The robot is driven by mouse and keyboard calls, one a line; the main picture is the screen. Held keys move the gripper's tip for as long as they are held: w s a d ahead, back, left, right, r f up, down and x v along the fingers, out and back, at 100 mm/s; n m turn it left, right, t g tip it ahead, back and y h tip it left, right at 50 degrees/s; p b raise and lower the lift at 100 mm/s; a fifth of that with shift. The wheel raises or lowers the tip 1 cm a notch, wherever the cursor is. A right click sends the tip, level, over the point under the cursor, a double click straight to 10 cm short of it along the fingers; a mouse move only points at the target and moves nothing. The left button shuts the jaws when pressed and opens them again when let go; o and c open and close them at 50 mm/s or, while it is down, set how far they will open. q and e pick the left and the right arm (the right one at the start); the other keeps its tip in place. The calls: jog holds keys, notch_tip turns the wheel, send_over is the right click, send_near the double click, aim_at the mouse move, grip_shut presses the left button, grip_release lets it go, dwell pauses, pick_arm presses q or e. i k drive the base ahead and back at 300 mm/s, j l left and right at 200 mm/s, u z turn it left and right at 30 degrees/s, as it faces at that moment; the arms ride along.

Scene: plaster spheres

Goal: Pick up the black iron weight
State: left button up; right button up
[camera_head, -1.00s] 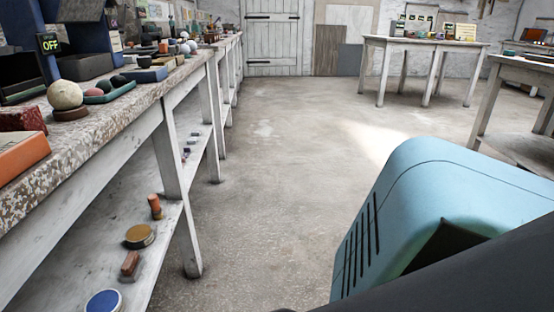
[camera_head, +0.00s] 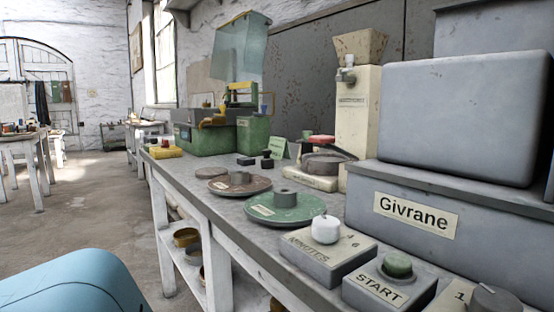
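A small black knobbed object (camera_head: 267,160), which looks like the black iron weight, stands upright on the grey bench (camera_head: 200,176) in the middle of the head view. It stands behind the brown and green round plates. A low dark block (camera_head: 245,161) lies just left of it. Neither of my grippers is in view, and nothing is seen touching the black object.
The brown plate (camera_head: 261,185) and green plate (camera_head: 312,212) lie nearer. Control boxes (camera_head: 330,262) and a grey "Givrane" machine (camera_head: 385,235) fill the right. A green machine (camera_head: 205,140) stands farther back. Open floor (camera_head: 100,210) lies left of the bench.

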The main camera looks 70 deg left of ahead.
aim_at(267, 163)
jog(key=u, duration=1.45)
